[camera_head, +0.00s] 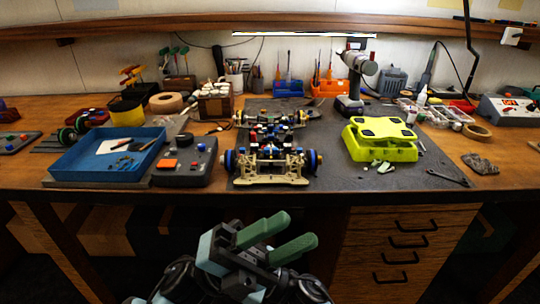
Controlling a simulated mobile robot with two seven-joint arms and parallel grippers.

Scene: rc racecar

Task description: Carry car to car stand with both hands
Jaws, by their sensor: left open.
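The car (271,150) is a chassis with tan bumper and arms, blue and red parts and dark wheels with blue hubs. It rests on the dark mat in the middle of the bench. The car stand (375,152) is bright yellow-green with black pads on top, and stands to the right of the car with a gap between them. Nothing lies on its pads. My left gripper (298,229), with green fingers, is open and empty. It shows low in the picture, in front of the bench edge and below the car. My right gripper is not in view.
A blue tray (73,172) and a grey control box (186,168) lie left of the car. A wrench (448,177) and gloves (480,163) lie to the right. A drill (354,75) stands behind the stand. Drawers (400,265) are below the bench.

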